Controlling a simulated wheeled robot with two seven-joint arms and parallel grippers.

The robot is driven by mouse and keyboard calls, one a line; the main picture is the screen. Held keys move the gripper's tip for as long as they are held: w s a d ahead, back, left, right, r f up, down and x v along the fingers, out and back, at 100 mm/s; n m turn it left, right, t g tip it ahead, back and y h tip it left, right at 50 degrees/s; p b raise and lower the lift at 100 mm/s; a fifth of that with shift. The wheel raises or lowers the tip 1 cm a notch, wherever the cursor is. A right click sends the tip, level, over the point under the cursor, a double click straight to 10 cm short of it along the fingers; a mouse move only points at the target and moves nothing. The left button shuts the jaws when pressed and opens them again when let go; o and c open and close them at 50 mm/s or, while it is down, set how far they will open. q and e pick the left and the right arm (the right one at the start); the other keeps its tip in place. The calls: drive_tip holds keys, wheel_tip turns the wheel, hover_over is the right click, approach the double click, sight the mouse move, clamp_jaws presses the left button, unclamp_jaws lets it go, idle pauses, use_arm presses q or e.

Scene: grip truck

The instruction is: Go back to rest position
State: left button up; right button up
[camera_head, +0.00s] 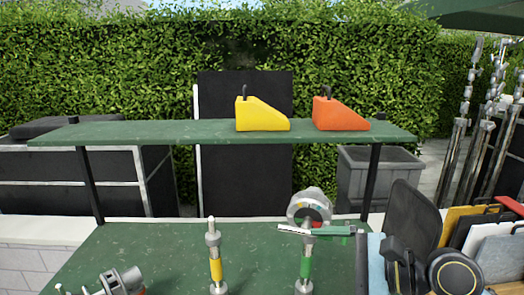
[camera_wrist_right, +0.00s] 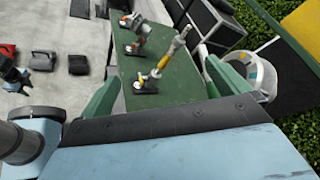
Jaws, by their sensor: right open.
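My right gripper (camera_wrist_right: 158,92) shows in the right wrist view with its two green fingers spread wide apart and nothing between them. Beyond the fingers is the green table with the stands on it. A white round-headed piece (camera_wrist_right: 262,76) shows just past the right-hand finger; I cannot tell whether they touch.
The green work surface (camera_head: 150,252) holds a yellow-banded stand (camera_head: 215,265), a green-banded stand (camera_head: 305,268) and a grey clamp (camera_head: 118,282). The shelf (camera_head: 180,131) above carries yellow (camera_head: 260,116) and orange (camera_head: 338,115) wedges.

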drive_tip(key=s+d+f+n+h, duration=0.1)
drive_tip(key=s+f+n+h, duration=0.25)
drive_tip(key=f, duration=0.35)
drive_tip(key=s+d+f+n+h, duration=0.1)
drive_tip(key=s+f+n+h, duration=0.2)
drive_tip(key=f, duration=0.4)
drive_tip(key=s+d+f+n+g+h, duration=0.1)
drive_tip(key=s+d+f+n+h, duration=0.2)
drive_tip(key=s+d+f+n, duration=0.4)
drive_tip(key=s+d+f+n+g+h, duration=0.2)
drive_tip(key=s+f+n+h, duration=0.15)
drive_tip(key=s, duration=0.55)
wheel_tip(320, 180, down, 30)
drive_tip(key=s+g+b, duration=0.1)
drive_tip(key=b, duration=0.5)
use_arm(q)
wheel_tip(320, 180, down, 12)
drive_tip(key=s+b, duration=0.2)
drive_tip(key=b, duration=0.3)
drive_tip(key=shift+s+r, duration=0.15)
drive_tip(key=shift+s, duration=0.15)
use_arm(e)
drive_tip(key=s+d+f+g, duration=0.1)
drive_tip(key=s+d+f, duration=0.2)
drive_tip(key=s+f, duration=1.3)
wheel_tip(320, 180, down, 4)
drive_tip(key=shift+s+f, duration=0.25)
drive_tip(key=shift+s, duration=0.1)
